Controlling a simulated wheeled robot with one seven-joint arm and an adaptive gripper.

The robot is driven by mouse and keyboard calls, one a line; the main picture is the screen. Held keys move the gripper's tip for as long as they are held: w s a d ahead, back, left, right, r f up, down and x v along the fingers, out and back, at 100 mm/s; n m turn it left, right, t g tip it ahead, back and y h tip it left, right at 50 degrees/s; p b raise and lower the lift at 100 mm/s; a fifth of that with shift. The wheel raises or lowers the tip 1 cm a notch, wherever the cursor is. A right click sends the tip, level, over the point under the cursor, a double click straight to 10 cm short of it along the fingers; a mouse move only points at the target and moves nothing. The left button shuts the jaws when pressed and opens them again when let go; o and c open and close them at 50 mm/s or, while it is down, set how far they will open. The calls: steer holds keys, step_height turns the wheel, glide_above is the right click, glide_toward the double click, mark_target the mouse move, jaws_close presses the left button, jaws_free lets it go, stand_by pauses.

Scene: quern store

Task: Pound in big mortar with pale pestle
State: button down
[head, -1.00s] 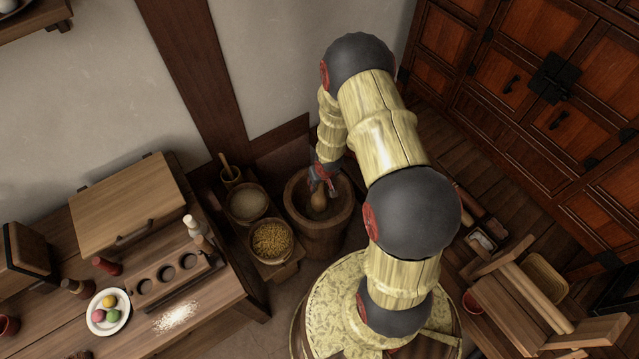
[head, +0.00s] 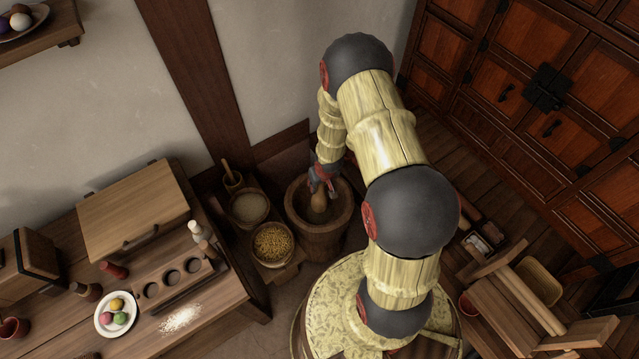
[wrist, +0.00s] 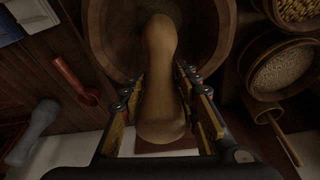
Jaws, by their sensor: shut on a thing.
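The big mortar (head: 330,236) is a wide dark wooden bowl on the floor near the corner post. It also shows at the top of the wrist view (wrist: 218,40). The pale pestle (head: 318,201) is light brown wood with rounded ends, and in the wrist view the pestle (wrist: 160,75) runs between the fingers. My gripper (head: 319,181) is shut on the pestle, over the mortar. The pestle's lower end is inside the mortar's opening. Whether it touches the bottom cannot be told. In the wrist view both fingers of my gripper (wrist: 163,100) lie along the pestle's sides.
Left of the mortar stand a bowl of yellow grain (head: 272,243) and a bowl of pale grain (head: 249,208). A wooden table (head: 225,300) with a plate of coloured balls (head: 103,322) is farther left. A wooden cabinet (head: 540,120) fills the right. A grey pestle-like object (wrist: 36,128) shows in the wrist view.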

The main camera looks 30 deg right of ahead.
steer(key=b+x, duration=0.1)
steer(key=x, duration=0.1)
steer(key=s+b+x, duration=0.1)
steer(key=b+x, duration=0.1)
steer(key=shift+a+f, duration=0.1)
steer(key=shift+f, duration=0.45)
steer(key=shift+f+b, duration=0.4)
steer(key=shift+b, duration=0.05)
steer(key=shift+r, duration=0.1)
step_height(320, 180, up, 8)
steer(key=p, duration=0.8)
step_height(320, 180, up, 9)
steer(key=p, duration=0.9)
steer(key=shift+r, duration=0.2)
steer(key=shift+f, duration=0.1)
